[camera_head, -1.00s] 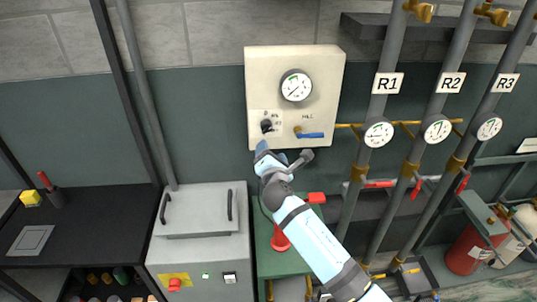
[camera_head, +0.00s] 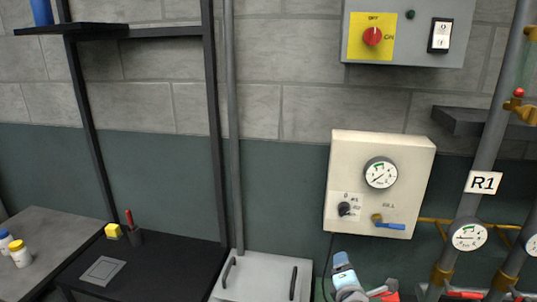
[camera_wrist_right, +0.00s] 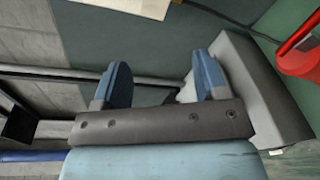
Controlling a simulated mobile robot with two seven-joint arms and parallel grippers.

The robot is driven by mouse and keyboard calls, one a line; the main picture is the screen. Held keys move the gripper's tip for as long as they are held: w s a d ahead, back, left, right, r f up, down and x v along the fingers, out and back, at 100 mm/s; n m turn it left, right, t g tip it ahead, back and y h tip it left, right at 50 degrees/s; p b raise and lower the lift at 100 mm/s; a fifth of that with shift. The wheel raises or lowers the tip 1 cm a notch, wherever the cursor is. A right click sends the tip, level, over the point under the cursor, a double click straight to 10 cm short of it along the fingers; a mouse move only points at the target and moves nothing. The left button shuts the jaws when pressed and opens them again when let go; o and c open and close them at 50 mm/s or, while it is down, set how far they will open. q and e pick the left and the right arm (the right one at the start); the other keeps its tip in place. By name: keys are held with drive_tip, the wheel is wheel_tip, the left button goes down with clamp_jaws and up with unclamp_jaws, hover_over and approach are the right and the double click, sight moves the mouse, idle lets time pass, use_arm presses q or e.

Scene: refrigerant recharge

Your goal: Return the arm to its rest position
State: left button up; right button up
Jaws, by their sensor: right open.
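My right gripper (camera_head: 342,268) is low in the head view, below the cream control panel (camera_head: 335,180). In the right wrist view its two blue fingers (camera_wrist_right: 158,85) stand apart with nothing between them. The panel carries a round gauge (camera_head: 381,173), a black knob (camera_head: 344,209) and a blue-handled valve (camera_head: 390,225), whose handle lies about level. The gripper is apart from all of these. Most of the right arm is cut off by the bottom edge. My left gripper is not in view.
A grey box with a red switch on a yellow plate (camera_head: 372,37) hangs above. A light grey cabinet (camera_head: 255,268) stands left of the gripper. The pipe labelled R1 (camera_head: 482,182) rises at the right. In the wrist view a red object (camera_wrist_right: 301,58) is at upper right.

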drive_tip(key=s+a+f+m+g+y, duration=0.1)
drive_tip(key=s+f+m+y, duration=0.1)
drive_tip(key=s+f+m, duration=0.4)
drive_tip(key=s+a+f+m+g+y, duration=0.1)
drive_tip(key=s+f+m, duration=0.4)
drive_tip(key=s, duration=1.1)
drive_tip(key=s+a+f+m+g+y, duration=0.2)
drive_tip(key=s+f+m, duration=0.4)
drive_tip(key=s, duration=0.5)
drive_tip(key=shift+f+m+g+y, duration=0.3)
drive_tip(key=shift+m+g+y, duration=0.3)
drive_tip(key=shift+m+y, duration=0.1)
drive_tip(key=shift+a, duration=0.1)
drive_tip(key=shift+c, duration=0.5)
